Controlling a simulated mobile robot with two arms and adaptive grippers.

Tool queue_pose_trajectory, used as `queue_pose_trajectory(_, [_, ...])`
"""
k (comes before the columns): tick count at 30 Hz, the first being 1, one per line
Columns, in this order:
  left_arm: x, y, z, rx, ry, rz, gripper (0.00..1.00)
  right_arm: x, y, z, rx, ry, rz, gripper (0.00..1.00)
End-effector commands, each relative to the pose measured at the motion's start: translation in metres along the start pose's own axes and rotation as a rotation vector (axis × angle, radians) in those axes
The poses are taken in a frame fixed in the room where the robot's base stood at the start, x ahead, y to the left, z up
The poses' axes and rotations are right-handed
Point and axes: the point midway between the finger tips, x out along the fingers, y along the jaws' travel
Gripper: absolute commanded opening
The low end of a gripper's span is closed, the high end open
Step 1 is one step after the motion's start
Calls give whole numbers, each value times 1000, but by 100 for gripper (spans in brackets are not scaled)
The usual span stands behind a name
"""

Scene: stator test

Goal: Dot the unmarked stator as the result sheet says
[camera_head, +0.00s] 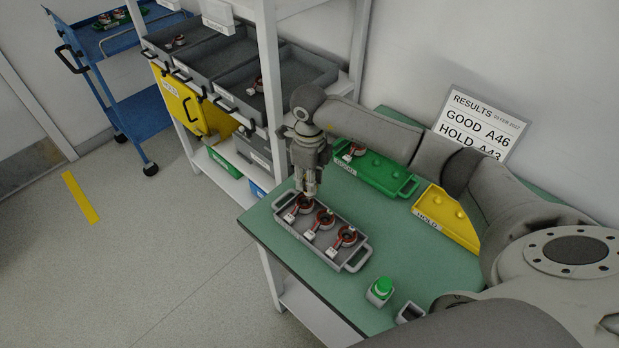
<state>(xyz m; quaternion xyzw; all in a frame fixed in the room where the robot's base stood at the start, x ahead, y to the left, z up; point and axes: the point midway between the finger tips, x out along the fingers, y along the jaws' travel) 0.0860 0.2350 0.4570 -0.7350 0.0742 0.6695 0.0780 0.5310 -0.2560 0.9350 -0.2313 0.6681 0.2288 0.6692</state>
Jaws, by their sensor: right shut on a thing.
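A grey tray (355,262) on the green table holds three stators: a left one (304,205), a middle one (324,218) and a right one (347,235), each with copper-red windings and a white connector. My right gripper (309,192) points down just above the left stator. It is shut on a small slim thing, mostly hidden by the fingers; I cannot tell whether that touches the stator. Dots on the stators are too small to make out. The result sheet (480,125) reads GOOD A46 and HOLD A43, its lower edge partly hidden. My left gripper is out of view.
A green GOOD tray (378,176) holds a stator (355,150). The yellow HOLD tray (447,217) shows no stator. A green-topped block (381,290) and a dark open holder (410,312) stand near the front edge. A rack with grey bins (275,85) stands behind left.

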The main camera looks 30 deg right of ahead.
Motion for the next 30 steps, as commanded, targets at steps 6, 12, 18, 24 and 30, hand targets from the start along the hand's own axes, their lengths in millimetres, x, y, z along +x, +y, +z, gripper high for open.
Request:
queue_pose_trajectory(6, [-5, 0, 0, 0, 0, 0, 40, -6, 0, -1, 0, 2, 1, 2])
queue_pose_trajectory(12, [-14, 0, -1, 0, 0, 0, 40, -22, 1, 0, 0, 2, 2, 2])
queue_pose_trajectory(18, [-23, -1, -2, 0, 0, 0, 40, -39, 0, 0, 0, 1, 0, 2])
queue_pose_trajectory(24, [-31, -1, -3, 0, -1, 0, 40, -54, 0, 0, -1, 2, 1, 2])
queue_pose_trajectory(30, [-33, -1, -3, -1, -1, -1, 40, -60, 0, -1, -1, 3, 1, 2])
